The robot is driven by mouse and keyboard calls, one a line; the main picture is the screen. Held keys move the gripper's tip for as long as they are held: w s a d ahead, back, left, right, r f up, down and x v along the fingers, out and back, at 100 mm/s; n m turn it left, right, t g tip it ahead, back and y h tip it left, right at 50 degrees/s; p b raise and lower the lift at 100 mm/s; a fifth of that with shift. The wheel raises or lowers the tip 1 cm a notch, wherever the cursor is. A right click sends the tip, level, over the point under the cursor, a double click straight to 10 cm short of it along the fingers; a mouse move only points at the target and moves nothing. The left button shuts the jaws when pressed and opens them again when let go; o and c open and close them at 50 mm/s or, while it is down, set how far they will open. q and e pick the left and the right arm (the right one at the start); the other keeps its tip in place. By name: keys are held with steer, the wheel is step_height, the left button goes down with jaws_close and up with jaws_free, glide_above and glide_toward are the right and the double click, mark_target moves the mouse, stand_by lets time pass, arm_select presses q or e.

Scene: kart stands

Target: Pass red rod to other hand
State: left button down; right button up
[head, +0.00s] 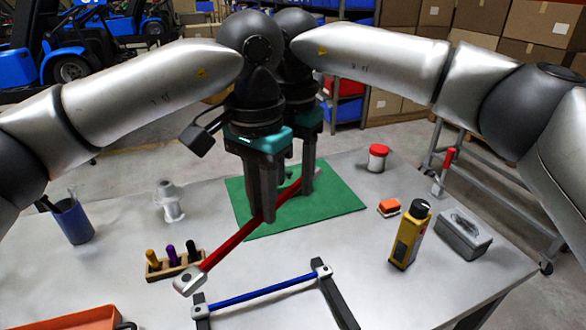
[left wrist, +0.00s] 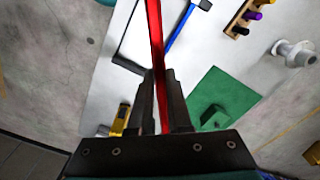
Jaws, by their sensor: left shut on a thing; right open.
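The red rod (head: 232,243) slants above the table, from a grey end block at the lower left up towards the mat. My left gripper (head: 262,218) is shut on the red rod; the left wrist view shows the rod (left wrist: 156,40) running between its fingers (left wrist: 160,90). My right gripper (head: 300,192) is open just behind and right of the left one, close to the rod's far end. The left gripper partly hides it, so I cannot tell whether the rod lies between its fingers.
A green mat (head: 340,207) lies below the grippers. In front, a blue rod (head: 262,290) spans a dark frame. A peg block (head: 175,266), blue cup (head: 72,222) and orange tray (head: 75,320) stand left. A yellow device (head: 408,240) and grey box (head: 463,236) stand right.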

jaws_close()
arm_select(q)
steer(key=shift+d, duration=0.1)
steer(key=shift+s+d, duration=0.1)
arm_select(e)
steer(key=shift+a+r, duration=0.1)
stand_by(0.9)
arm_select(q)
steer(key=c, duration=0.8)
jaws_free()
steer(key=shift+o, duration=0.2)
